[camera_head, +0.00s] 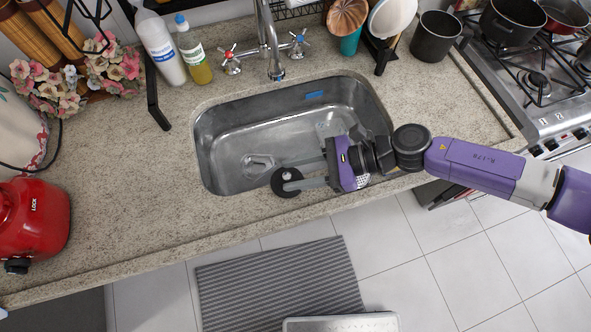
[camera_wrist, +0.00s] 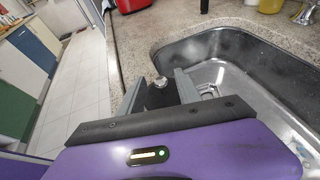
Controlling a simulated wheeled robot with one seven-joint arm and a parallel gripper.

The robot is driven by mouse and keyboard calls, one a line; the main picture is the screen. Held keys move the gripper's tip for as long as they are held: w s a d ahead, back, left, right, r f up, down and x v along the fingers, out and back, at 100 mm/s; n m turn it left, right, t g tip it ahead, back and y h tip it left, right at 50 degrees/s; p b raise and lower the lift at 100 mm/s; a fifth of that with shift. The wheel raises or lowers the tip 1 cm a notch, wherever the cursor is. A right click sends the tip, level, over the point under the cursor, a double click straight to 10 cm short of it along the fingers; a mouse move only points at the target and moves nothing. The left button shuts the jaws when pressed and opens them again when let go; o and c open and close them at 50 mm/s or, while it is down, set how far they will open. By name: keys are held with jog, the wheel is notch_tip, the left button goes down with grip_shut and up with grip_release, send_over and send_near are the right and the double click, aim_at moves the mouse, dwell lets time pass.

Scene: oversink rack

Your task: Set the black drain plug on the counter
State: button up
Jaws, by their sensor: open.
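The black drain plug (camera_head: 280,190) is a round dark disc with a pale knob, at the front rim of the steel sink (camera_head: 225,120), by the front strip of counter. Whether it rests on the counter or sits just above it is hard to tell. My gripper (camera_head: 285,177) is open, with its fingers reaching left over the plug. In the wrist view, the plug (camera_wrist: 158,98) and its knob show between the two spread fingers (camera_wrist: 158,86). The fingers partly cover the disc, and no clear contact shows. The counter (camera_head: 130,200) is speckled beige stone.
The sink basin holds a drain fitting (camera_head: 258,165). A faucet (camera_head: 268,45) and soap bottles (camera_head: 193,55) stand behind it. A red appliance (camera_head: 35,220) is at the left, a black pot (camera_head: 436,37) and stove at the right. The counter left of the sink is clear.

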jog(key=b+v, duration=0.2)
jog(key=v, duration=0.8)
jog(key=shift+w+d+b, duration=0.1)
jog(key=shift+d+b, duration=0.15)
jog(key=shift+b, duration=0.15)
jog(key=shift+v, duration=0.8)
jog(key=shift+d, duration=0.1)
jog(key=s+d+f+m+t+h, duration=0.1)
jog(key=s+d+f+m+t, duration=0.1)
jog(key=s+d+m+t, duration=0.6)
jog(key=s+d+f+m+t+h, duration=0.15)
jog(key=s+d+m, duration=0.35)
jog(key=s+m, duration=0.65)
jog(key=s+a+r+m+t+h, duration=0.2)
jog(key=m+h, duration=0.3)
jog(key=m, duration=1.2)
jog(key=s+a+r+m+t+h, duration=0.3)
jog(key=m+h, duration=0.3)
jog(key=m, duration=1.1)
jog(key=shift+s+a+r+m, duration=0.2)
jog(key=shift+s+r+m, duration=0.15)
jog(key=shift+s+r, duration=0.4)
